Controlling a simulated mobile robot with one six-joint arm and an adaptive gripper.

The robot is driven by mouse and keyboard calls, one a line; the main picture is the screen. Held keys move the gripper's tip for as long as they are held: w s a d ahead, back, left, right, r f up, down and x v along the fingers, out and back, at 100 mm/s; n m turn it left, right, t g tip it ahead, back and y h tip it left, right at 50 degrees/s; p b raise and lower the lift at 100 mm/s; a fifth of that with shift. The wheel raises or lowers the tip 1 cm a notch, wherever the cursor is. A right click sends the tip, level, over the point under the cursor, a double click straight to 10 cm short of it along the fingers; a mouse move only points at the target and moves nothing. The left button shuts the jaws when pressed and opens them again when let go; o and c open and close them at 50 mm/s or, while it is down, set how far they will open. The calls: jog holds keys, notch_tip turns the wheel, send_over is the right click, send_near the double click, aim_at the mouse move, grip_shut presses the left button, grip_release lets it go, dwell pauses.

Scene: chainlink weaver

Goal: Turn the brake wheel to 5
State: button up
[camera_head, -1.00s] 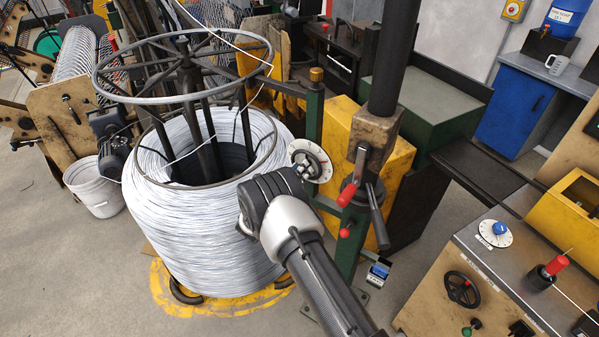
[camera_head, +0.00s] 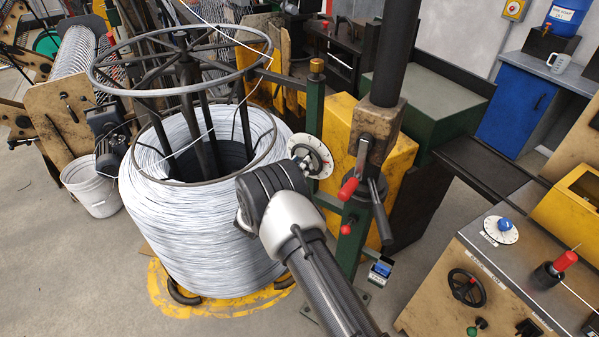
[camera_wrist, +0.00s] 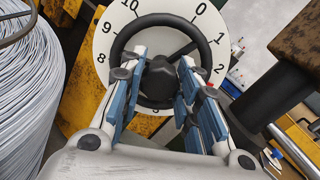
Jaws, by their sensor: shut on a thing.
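The brake wheel is a black handwheel (camera_wrist: 124,38) with a dark hub (camera_wrist: 159,80), in front of a white numbered dial (camera_wrist: 103,47) in the wrist view. The numbers 8, 9, 10, 0, 1 and 2 show; the lower part of the dial is hidden by my gripper. One spoke points to the upper right, between 0 and 1. My gripper (camera_wrist: 157,92) has its blue-padded fingers inside the wheel, one on each side of the hub, shut on the wheel. In the head view the dial (camera_head: 318,153) shows beside the wire coil; my wrist hides most of the gripper.
The large wire coil (camera_head: 205,235) stands left of the dial. A green post (camera_head: 315,105), a yellow block (camera_head: 392,165) and a red-tipped lever (camera_head: 348,189) are close on the right. A control bench (camera_head: 500,265) stands farther right. Open floor lies at the lower left.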

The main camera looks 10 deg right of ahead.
jog(key=m+b, duration=0.4)
jog(key=shift+f+m, duration=0.2)
jog(key=shift+m, duration=0.2)
jog(key=m+b, duration=0.4)
jog(key=b, duration=0.1)
jog(key=shift+m+h, duration=0.4)
jog(key=m+b, duration=0.3)
jog(key=m, duration=0.2)
jog(key=shift+r, duration=0.2)
jog(key=o, duration=1.1)
jog(key=shift+s, duration=0.1)
